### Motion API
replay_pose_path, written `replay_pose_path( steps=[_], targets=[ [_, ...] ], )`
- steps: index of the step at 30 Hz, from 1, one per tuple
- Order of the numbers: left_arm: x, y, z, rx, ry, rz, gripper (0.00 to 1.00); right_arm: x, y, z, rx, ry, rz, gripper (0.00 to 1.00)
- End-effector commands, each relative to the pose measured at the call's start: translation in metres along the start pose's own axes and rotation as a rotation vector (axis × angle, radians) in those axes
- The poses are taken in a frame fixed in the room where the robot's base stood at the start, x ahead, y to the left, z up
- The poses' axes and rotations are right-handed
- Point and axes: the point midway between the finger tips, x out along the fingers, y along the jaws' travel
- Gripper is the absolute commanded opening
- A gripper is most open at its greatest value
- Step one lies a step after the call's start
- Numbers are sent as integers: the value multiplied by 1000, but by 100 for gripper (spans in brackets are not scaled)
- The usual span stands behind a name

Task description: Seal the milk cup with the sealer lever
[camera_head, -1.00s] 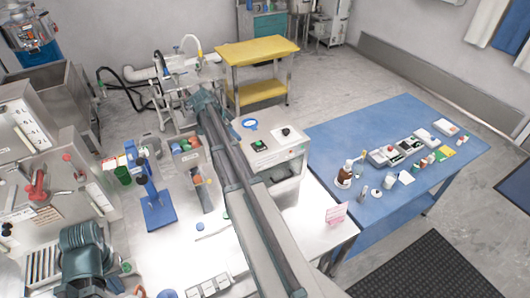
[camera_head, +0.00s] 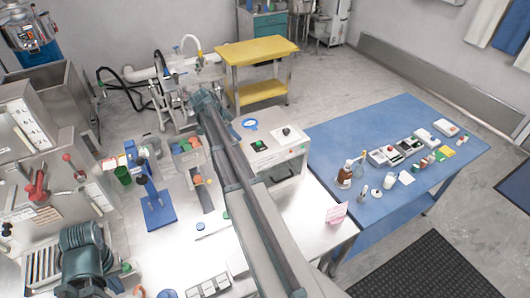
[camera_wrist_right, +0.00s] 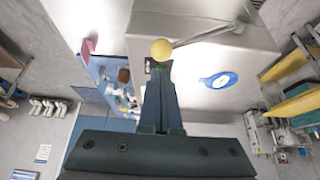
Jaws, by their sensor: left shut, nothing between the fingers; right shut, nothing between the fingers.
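The sealer looks to be the white box machine (camera_head: 275,155) with a green button and a black knob on top. In the right wrist view, a yellow ball knob (camera_wrist_right: 161,49) sits on the end of a thin metal lever (camera_wrist_right: 205,34) beside a white housing. My right gripper (camera_wrist_right: 158,70) is shut and empty, its fingertips close below the knob in the picture; I cannot tell whether they touch it. My arm hides the lever and the right gripper in the head view. I cannot make out the milk cup for certain.
A blue stand (camera_head: 160,208) and a green cup (camera_head: 123,175) stand on the white counter left of my right arm. A yellow cart (camera_head: 257,50) stands behind.

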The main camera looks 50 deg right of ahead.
Motion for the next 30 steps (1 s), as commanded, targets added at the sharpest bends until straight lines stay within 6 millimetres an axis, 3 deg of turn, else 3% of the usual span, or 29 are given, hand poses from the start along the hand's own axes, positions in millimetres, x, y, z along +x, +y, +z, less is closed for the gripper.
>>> replay_pose_path(
  steps=[30],
  targets=[
    [18,2,-1,0,0,0,0,16,0,9,0,0,0,0]
  ],
)
